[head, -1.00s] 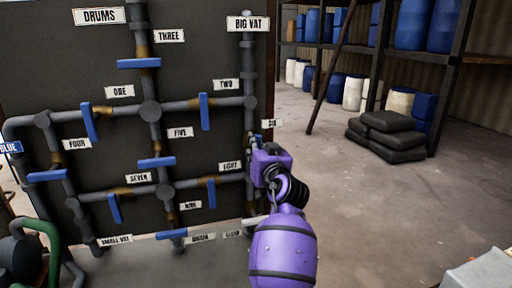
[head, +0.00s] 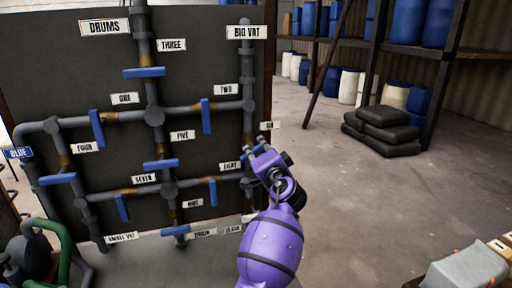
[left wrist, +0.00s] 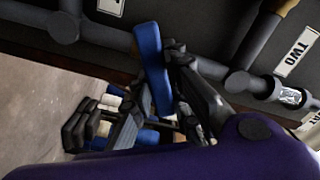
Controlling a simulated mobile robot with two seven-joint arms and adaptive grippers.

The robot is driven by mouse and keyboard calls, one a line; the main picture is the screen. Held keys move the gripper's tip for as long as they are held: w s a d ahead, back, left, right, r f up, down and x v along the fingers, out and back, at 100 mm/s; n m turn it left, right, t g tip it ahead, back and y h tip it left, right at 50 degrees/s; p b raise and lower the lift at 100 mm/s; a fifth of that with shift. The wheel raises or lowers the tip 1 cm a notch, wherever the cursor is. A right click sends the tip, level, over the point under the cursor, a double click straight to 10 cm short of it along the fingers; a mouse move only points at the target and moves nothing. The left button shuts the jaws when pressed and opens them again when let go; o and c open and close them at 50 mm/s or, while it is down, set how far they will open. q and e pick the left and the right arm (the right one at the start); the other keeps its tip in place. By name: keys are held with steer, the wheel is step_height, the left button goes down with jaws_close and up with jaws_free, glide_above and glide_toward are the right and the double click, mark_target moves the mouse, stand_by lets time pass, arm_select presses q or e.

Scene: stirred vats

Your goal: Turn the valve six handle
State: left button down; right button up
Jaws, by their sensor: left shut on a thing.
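The valve six label (head: 269,125) is at the right edge of the dark pipe board in the head view. My purple left gripper (head: 257,148) is at the pipe just below and left of that label and largely hides the valve there. In the left wrist view a long blue handle (left wrist: 151,58) stands slightly tilted against a grey pipe. The dark fingers of my left gripper (left wrist: 160,85) are on both sides of it, shut on it. My right gripper is not in view.
The board's other blue handles, such as valve two's (head: 206,116) and valve eight's (head: 212,191), are left of my arm. Dark sacks (head: 383,130) lie on the floor at right, before a shelf of barrels. Open floor lies between.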

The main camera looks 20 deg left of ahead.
arm_select(q)
steer(key=m+p, duration=0.1)
steer(key=m, duration=0.2)
steer(key=shift+r, duration=0.15)
steer(key=shift+f+m+p, duration=0.2)
steer(key=shift+m+p, duration=0.4)
steer(key=shift+m, duration=0.8)
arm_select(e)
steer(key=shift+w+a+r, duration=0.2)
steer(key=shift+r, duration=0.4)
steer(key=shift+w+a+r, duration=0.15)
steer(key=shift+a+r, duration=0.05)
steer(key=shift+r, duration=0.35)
arm_select(q)
steer(key=shift+f, duration=0.1)
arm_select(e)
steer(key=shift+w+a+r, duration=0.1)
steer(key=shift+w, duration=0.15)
arm_select(q)
steer(key=c, duration=2)
jaws_free()
steer(key=o, duration=0.3)
steer(key=shift+f, duration=0.1)
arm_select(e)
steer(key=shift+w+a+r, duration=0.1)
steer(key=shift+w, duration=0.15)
arm_select(q)
steer(key=shift+o, duration=0.2)
